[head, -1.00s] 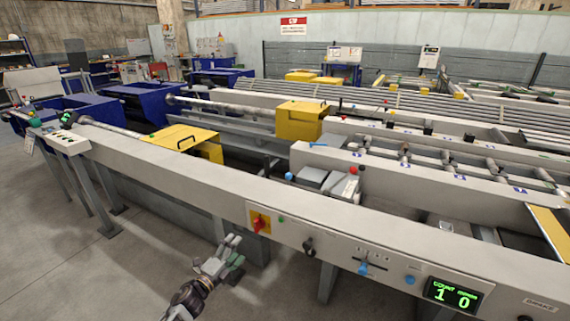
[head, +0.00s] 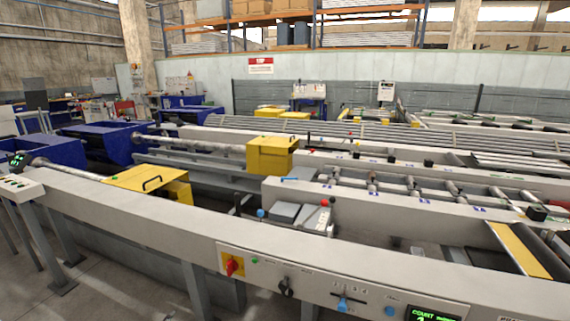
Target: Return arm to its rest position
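Neither of my grippers nor any part of my arms shows in the head view now. The long grey runout table (head: 130,213) runs across the front from left to lower right. Its front face carries a red rotary switch on a yellow plate (head: 232,264), a black knob (head: 286,287) and a blue-handled lever (head: 343,304). A green-lit count display (head: 432,314) is cut off by the bottom edge of the picture.
Yellow guard boxes (head: 150,181) and (head: 271,155), the second box farther back, stand over the machine line. Blue machine housings (head: 95,146) are at the left. Bare floor (head: 120,262) shows below the table. A red STOP sign (head: 260,65) hangs on the back wall.

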